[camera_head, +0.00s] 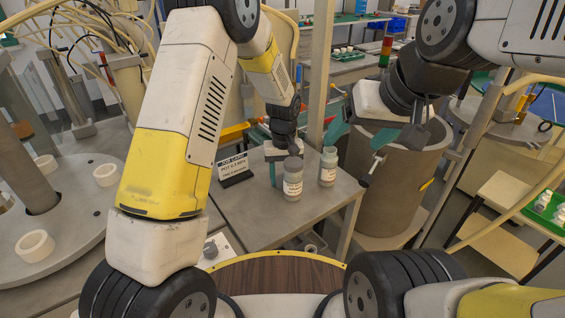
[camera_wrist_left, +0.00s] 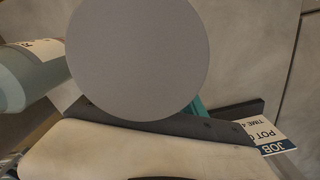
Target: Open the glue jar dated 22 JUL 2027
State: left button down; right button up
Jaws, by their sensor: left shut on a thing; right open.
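A grey jar with a flat grey lid and a white label (camera_head: 292,184) is upright at the front of the grey bench. My left gripper (camera_head: 283,172) is shut on this jar, with a teal finger along its left side. In the left wrist view the round lid (camera_wrist_left: 137,58) fills the middle and hides most of the fingers. A second, pale green jar with a label (camera_head: 328,168) stands just to its right; it also shows in the left wrist view (camera_wrist_left: 28,75). The label dates are too small to read. My right gripper (camera_head: 358,150) is open and empty, right of the jars.
A job card (camera_head: 233,168) stands on the bench (camera_head: 250,215), left of the jars. A large grey cylinder (camera_head: 395,195) stands right of the bench. White rings (camera_head: 35,245) lie on a round table at left. The bench front left is clear.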

pick_arm(q)
jog(key=shift+f, duration=0.15)
jog(key=c, duration=0.7)
grip_release()
jog(key=s+a+r+t+h, duration=0.1)
jog(key=a+r, duration=0.1)
jog(key=r, duration=0.8)
jog(key=s+a+r, duration=0.2)
jog(key=r, duration=0.7)
jog(key=s+a+r+t, duration=0.1)
jog(key=s+a+r, duration=0.2)
jog(key=s, duration=0.3)
jog(key=s+a+r+m+t, duration=0.1)
jog(key=s+a+r+t, duration=0.1)
jog(key=s+a+r, duration=0.2)
jog(key=s+a+r+t+h, duration=0.1)
jog(key=s+a, duration=0.4)
jog(key=s, duration=0.5)
notch_tip(320, 180, up, 2)
jog(key=shift+s+r+m+t, duration=0.1)
jog(key=shift+r+m+t, duration=0.15)
jog(key=shift+t, duration=0.35)
